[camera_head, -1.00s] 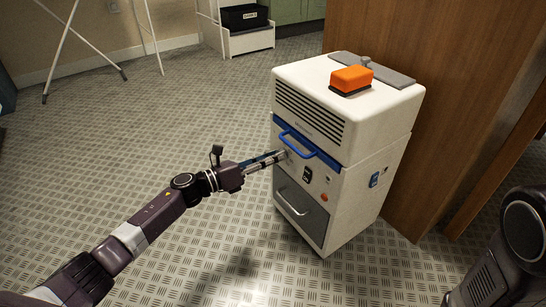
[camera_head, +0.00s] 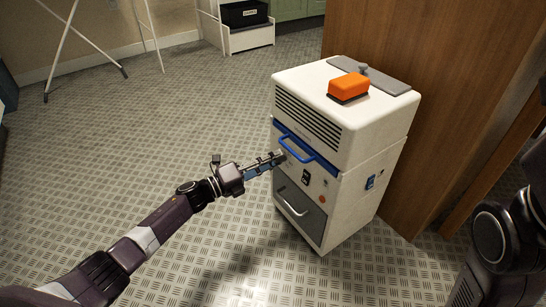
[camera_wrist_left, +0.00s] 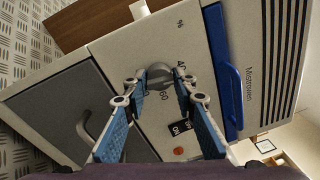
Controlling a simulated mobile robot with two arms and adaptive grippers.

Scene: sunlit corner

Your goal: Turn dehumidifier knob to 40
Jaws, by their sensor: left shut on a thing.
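The white dehumidifier (camera_head: 365,150) stands on the floor right of the middle in the head view. Its grey round knob (camera_wrist_left: 158,72) shows in the left wrist view, on the light front panel between the drawer and the blue handle. Printed marks "40" and "60" show around the knob. My left gripper (camera_wrist_left: 160,78) is shut on the knob, one fingertip on each side. In the head view my left gripper (camera_head: 278,158) hides most of the knob. The knob's exact setting cannot be read. My right gripper is out of view.
A blue handle (camera_head: 297,149) crosses the front just above the knob, close to my fingers. A dark switch (camera_head: 305,176) and a drawer (camera_head: 300,207) are nearby. An orange block (camera_head: 348,86) sits on top. A wooden panel (camera_head: 450,100) stands behind.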

